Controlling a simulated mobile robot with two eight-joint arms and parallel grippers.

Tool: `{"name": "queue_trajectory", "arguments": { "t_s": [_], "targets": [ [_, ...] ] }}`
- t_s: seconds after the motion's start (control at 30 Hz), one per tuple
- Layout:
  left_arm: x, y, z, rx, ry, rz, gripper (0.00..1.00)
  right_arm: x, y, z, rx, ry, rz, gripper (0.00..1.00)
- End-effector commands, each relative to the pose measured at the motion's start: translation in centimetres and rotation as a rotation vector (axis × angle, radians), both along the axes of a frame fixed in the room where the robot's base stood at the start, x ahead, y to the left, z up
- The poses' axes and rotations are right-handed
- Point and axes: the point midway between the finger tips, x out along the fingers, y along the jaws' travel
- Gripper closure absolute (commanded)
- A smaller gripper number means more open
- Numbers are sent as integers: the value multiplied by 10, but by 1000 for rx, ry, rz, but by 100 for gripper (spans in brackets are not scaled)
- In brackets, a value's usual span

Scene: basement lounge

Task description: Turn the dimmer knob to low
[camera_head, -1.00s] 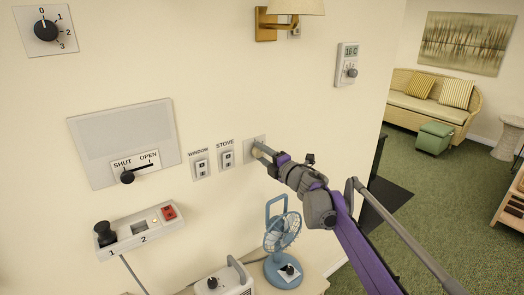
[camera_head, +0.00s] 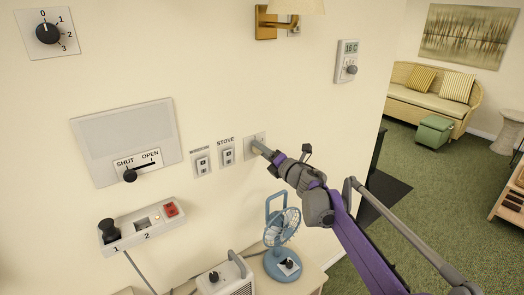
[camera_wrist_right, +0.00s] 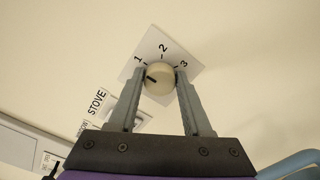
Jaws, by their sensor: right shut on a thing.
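A round cream knob (camera_wrist_right: 160,79) with a dark pointer mark sits on a square white wall plate (camera_wrist_right: 152,42) marked 1, 2 and 3. The mark points left in the right wrist view, on the side of the 1. My right gripper (camera_wrist_right: 161,74) has one finger on each side of the knob and is shut on it. In the head view the same plate (camera_head: 249,139) is right of the STOVE switch, and my right gripper (camera_head: 259,147) covers the knob. My left gripper is not in view.
WINDOW (camera_head: 202,163) and STOVE (camera_head: 227,156) switches are close by on the left. A SHUT/OPEN lever (camera_head: 131,175) is farther left. A thermostat (camera_head: 347,62) is up right. A blue fan (camera_head: 282,230) and a white heater (camera_head: 226,278) stand below.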

Motion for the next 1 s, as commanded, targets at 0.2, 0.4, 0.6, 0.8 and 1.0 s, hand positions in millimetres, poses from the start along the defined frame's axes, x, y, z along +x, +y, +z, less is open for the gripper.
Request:
{"name": "queue_trajectory", "arguments": {
  "t_s": [0.2, 0.4, 0.6, 0.8, 1.0],
  "targets": [
    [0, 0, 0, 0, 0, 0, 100, 0, 0, 1, 1, 0, 1, 100],
    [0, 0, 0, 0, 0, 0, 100, 0, 0, 0, 1, 0, 1, 21],
    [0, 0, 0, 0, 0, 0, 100, 0, 0, 0, 1, 1, 0, 21],
    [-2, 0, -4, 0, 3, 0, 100, -8, -6, -1, 0, 1, -1, 21],
    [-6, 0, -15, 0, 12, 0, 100, -38, -28, -3, 1, 2, -2, 21]
  ]
}}
